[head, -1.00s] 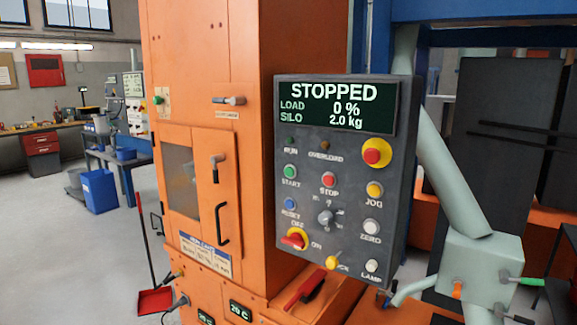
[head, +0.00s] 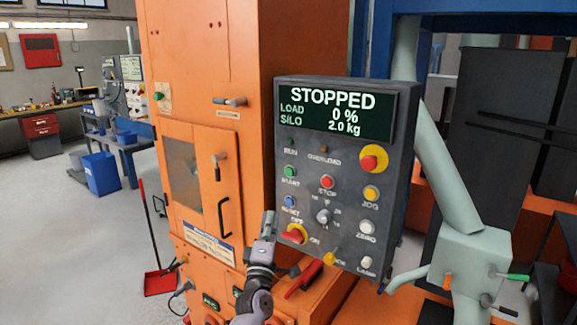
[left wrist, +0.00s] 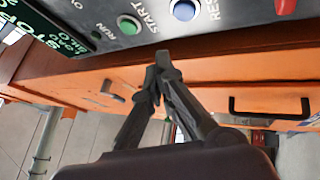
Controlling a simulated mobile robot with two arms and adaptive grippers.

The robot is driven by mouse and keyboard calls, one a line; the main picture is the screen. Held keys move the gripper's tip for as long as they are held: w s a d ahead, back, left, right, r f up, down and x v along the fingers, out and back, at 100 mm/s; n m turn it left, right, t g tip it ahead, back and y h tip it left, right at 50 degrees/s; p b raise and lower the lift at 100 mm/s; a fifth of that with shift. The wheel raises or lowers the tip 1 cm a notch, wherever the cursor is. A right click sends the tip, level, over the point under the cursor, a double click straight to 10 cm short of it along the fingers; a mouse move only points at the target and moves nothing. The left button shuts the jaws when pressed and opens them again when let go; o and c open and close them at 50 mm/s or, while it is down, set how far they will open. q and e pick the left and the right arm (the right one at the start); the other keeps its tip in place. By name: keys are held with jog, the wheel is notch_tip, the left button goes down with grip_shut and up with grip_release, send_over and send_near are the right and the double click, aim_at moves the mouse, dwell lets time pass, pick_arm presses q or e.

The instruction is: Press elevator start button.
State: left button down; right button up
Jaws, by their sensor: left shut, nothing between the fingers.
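The green START button (head: 289,172) sits at the left of the grey control panel (head: 384,215), above the blue RESET button (head: 289,201). The panel's display (head: 335,111) reads STOPPED, load 0 %, silo 2.0 kg. My left gripper (head: 269,216) is shut and empty, below and left of START, near the panel's lower left edge. In the left wrist view the shut fingertips (left wrist: 163,60) point toward the panel's edge, with the START button (left wrist: 129,24) and the blue button (left wrist: 183,9) just beyond. The tips look apart from both buttons. My right gripper is not in view.
A red STOP button (head: 327,181), a large red button on yellow (head: 374,157) and a red rotary switch (head: 293,235) share the panel. The orange elevator housing (head: 240,60) stands behind and left. A pale pipe (head: 448,180) runs at right.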

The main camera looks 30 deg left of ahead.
aim_at(289, 172)
pick_arm(q)
notch_tip(289, 172, up, 9)
jog(key=s+a+n+y, duration=0.2)
jog(key=n+y, duration=0.1)
jog(key=shift+a+n+p, duration=0.2)
jog(key=shift+n+p, duration=0.1)
jog(key=shift+n, duration=0.1)
jog(key=shift+f, duration=0.1)
jog(key=w+b, duration=0.1)
jog(key=w, duration=0.2)
jog(key=w+b, duration=0.3)
jog(key=w, duration=0.2)
jog(key=shift+w+d+b, duration=0.35)
dwell(0.6)
